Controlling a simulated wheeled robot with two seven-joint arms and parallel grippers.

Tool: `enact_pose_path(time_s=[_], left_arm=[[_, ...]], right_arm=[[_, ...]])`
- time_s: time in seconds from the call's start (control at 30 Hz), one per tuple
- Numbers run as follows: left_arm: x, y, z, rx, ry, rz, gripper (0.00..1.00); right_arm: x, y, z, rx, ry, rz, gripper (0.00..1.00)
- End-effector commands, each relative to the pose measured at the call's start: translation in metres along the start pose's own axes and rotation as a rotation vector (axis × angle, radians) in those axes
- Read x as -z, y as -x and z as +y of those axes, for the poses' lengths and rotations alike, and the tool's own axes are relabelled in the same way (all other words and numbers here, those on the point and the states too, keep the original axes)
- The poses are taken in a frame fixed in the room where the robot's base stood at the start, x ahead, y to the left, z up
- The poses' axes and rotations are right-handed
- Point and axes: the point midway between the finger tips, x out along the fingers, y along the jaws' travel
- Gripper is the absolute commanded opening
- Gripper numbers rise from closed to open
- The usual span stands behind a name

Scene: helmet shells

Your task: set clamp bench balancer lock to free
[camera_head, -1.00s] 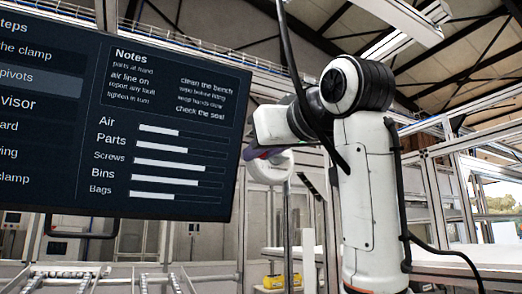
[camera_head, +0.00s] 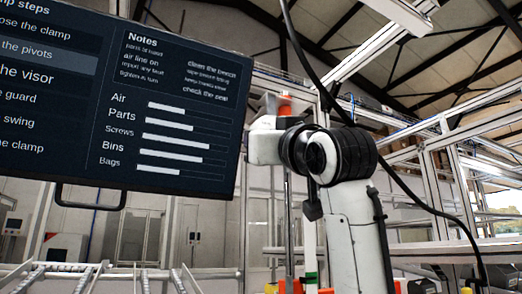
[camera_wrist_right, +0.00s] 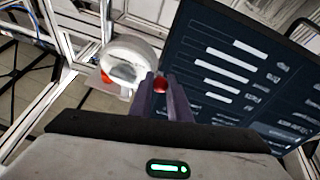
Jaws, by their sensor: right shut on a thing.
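In the right wrist view, a red knob (camera_wrist_right: 160,85) sits between the fingertips of my right gripper (camera_wrist_right: 161,86), which is shut on it. The two dark purple fingers lie close on either side of it. A round pale grey housing (camera_wrist_right: 128,60), which looks like the balancer, is just to the left of the fingers, with a red patch on its lower left. Whether the knob joins the housing is hidden. In the head view, my right arm is raised, and its fingers are hidden behind the wrist. My left gripper is in neither current view.
A large dark display (camera_head: 120,100) hangs at the left in the head view; it also shows close to the right of the fingers in the wrist view (camera_wrist_right: 225,70). A black cable (camera_head: 380,165) hangs across my right arm. Metal frames (camera_head: 440,150) stand at the right.

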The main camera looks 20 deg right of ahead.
Motion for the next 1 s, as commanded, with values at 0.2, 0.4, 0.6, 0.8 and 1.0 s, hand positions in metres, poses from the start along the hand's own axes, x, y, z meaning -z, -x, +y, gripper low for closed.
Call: enact_pose_path(time_s=[0.2, 0.4, 0.6, 0.8, 1.0], left_arm=[[0.0018, -0.0079, 0.0081, -0.015, -0.005, 0.014, 0.44], [0.0043, -0.0095, 0.0087, -0.016, -0.006, 0.022, 0.44], [0.0056, -0.0101, 0.0085, -0.015, -0.006, 0.024, 0.44], [0.0057, -0.0101, 0.0082, -0.014, -0.006, 0.024, 0.44], [0.0049, -0.0104, 0.0076, -0.013, -0.005, 0.022, 0.44]], right_arm=[[-0.0118, -0.0008, -0.0029, -0.02, -0.003, 0.108, 0.0], [-0.0134, -0.0026, -0.0036, -0.031, -0.005, 0.163, 0.0], [-0.013, -0.0033, -0.0034, -0.034, -0.006, 0.179, 0.0], [-0.0129, -0.0034, -0.0033, -0.034, -0.006, 0.179, 0.0], [-0.0128, -0.0034, -0.0033, -0.034, -0.006, 0.178, 0.35]])
